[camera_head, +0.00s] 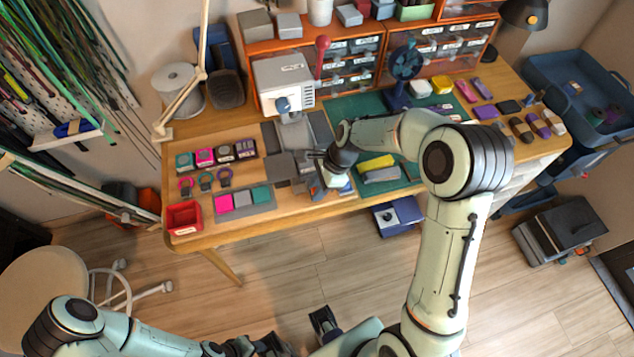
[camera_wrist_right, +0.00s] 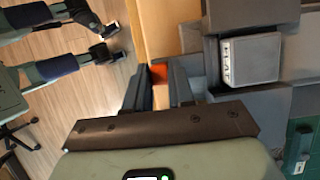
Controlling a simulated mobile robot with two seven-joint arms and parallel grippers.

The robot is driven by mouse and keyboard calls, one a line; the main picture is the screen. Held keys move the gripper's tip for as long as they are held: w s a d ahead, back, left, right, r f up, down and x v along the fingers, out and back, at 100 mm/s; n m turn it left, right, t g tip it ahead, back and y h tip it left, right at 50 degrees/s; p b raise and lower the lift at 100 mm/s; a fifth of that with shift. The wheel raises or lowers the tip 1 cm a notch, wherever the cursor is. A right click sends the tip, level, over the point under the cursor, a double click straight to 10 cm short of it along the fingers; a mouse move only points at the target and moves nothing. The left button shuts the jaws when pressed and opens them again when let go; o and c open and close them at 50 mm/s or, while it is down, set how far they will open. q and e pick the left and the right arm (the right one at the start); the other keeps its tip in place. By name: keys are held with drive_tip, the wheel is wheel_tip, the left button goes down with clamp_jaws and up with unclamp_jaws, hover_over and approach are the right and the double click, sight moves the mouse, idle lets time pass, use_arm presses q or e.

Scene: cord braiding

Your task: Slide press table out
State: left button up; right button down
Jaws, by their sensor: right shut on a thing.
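The press (camera_head: 284,84) is a white machine with a red lever, standing at the back of the wooden workbench. The grey press table (camera_head: 280,166) lies below and in front of it; its grey surfaces also show in the right wrist view (camera_wrist_right: 205,45). My right gripper (camera_head: 316,157) is at the right side of the press table's front part. In the right wrist view its dark fingers (camera_wrist_right: 160,88) are shut on the press table's edge part, mostly hidden between them. My left gripper (camera_head: 272,345) is low at the bottom, away from the bench; its jaws are unclear.
A red bin (camera_head: 184,217) and coloured pieces on a grey mat (camera_head: 258,207) lie left on the bench. A green cutting mat (camera_head: 345,107) and yellow block (camera_head: 377,162) are right of the press table. Floor in front of the bench (camera_head: 300,265) is mostly clear.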

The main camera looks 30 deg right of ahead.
drive_tip(key=shift+s, duration=0.1)
drive_tip(key=c, duration=1)
unclamp_jaws()
drive_tip(key=shift+o, duration=0.2)
drive_tip(key=p+v, duration=0.1)
drive_tip(key=v, duration=1.2)
drive_tip(key=shift+d+r+p, duration=0.15)
drive_tip(key=shift+p, duration=0.15)
drive_tip(key=shift+s, duration=0.1)
